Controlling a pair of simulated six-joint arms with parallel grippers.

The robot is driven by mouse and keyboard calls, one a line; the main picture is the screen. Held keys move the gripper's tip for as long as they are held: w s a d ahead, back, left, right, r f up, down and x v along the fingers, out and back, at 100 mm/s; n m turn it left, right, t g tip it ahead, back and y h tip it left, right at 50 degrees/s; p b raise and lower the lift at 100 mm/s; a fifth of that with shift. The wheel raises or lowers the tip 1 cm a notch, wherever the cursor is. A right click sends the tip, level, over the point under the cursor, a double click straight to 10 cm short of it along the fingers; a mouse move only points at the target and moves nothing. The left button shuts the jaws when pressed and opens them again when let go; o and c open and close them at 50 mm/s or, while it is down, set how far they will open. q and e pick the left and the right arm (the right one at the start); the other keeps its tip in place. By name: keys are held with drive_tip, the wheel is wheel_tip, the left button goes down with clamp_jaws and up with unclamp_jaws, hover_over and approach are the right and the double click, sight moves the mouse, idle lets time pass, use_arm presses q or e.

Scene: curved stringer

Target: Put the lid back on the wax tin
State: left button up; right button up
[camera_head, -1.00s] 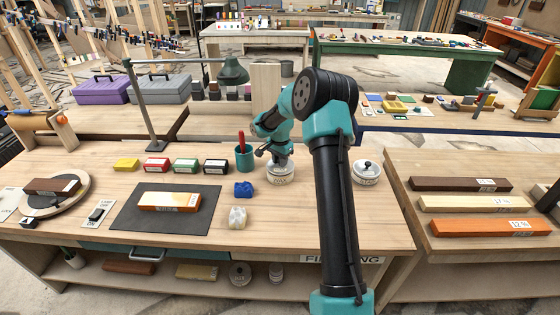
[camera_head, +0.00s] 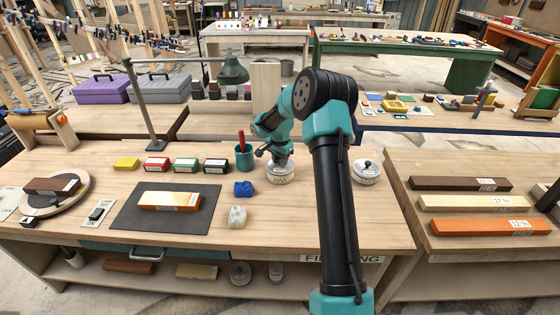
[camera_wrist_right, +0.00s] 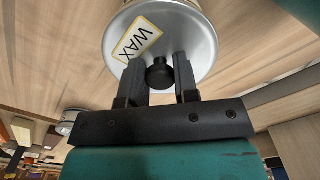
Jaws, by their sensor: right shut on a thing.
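The round white wax tin (camera_head: 281,176) stands on the workbench, right of the teal cup, with its label facing forward. My right gripper (camera_head: 281,160) is directly above it, pointing down. In the right wrist view, the grey lid (camera_wrist_right: 185,40) with a WAX label lies across the fingers of my right gripper (camera_wrist_right: 160,78). The fingers are shut on its dark knob (camera_wrist_right: 158,72). The lid is over the tin, at or very near its rim; I cannot tell whether it is fully seated. My left gripper is not in view.
A second white tin (camera_head: 367,174) with a dark knob stands to the right. The teal cup (camera_head: 245,161) with a red-handled tool is close on the left. A blue lump (camera_head: 243,189) and a pale lump (camera_head: 237,217) lie in front. Bare bench lies front right.

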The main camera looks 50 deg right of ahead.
drive_tip(key=o, duration=1.5)
drive_tip(key=shift+r, duration=0.1)
drive_tip(key=shift+r, duration=3.4)
drive_tip(key=shift+c, duration=0.5)
clamp_jaws()
